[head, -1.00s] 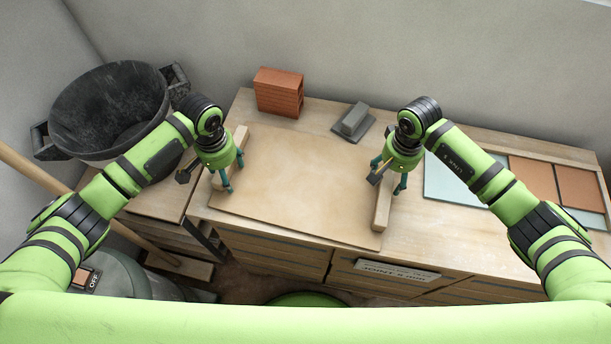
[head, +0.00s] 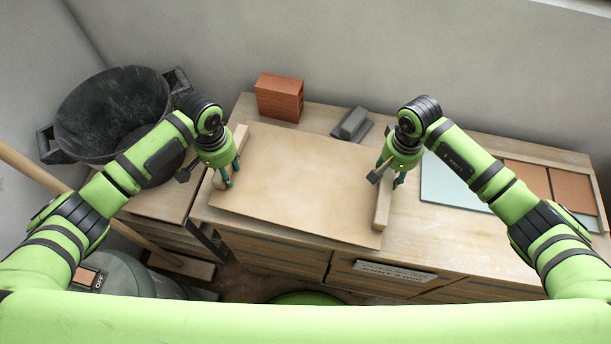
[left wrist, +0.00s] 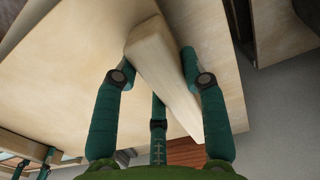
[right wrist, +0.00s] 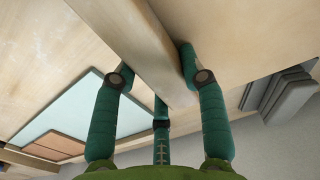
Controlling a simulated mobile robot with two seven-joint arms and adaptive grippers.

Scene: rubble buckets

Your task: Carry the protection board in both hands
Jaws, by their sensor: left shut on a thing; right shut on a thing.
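The protection board (head: 300,185) is a flat tan sheet over the bench, with a pale wooden bar along its left end and another along its right end. My left gripper (head: 231,180) is shut on the left bar (left wrist: 160,65), which sits between its fingers in the left wrist view. My right gripper (head: 391,180) is shut on the right bar (head: 381,210), also between the fingers in the right wrist view (right wrist: 150,50). The board looks about level. It appears close above the bench top, but the gap is hard to see.
The wooden bench (head: 450,230) has orange bricks (head: 279,97) and a grey block (head: 352,124) behind the board. Pale blue and terracotta panels (head: 525,178) lie to the right. A black bucket (head: 112,115) stands at the left, near a wooden pole (head: 35,172). A wall closes the back.

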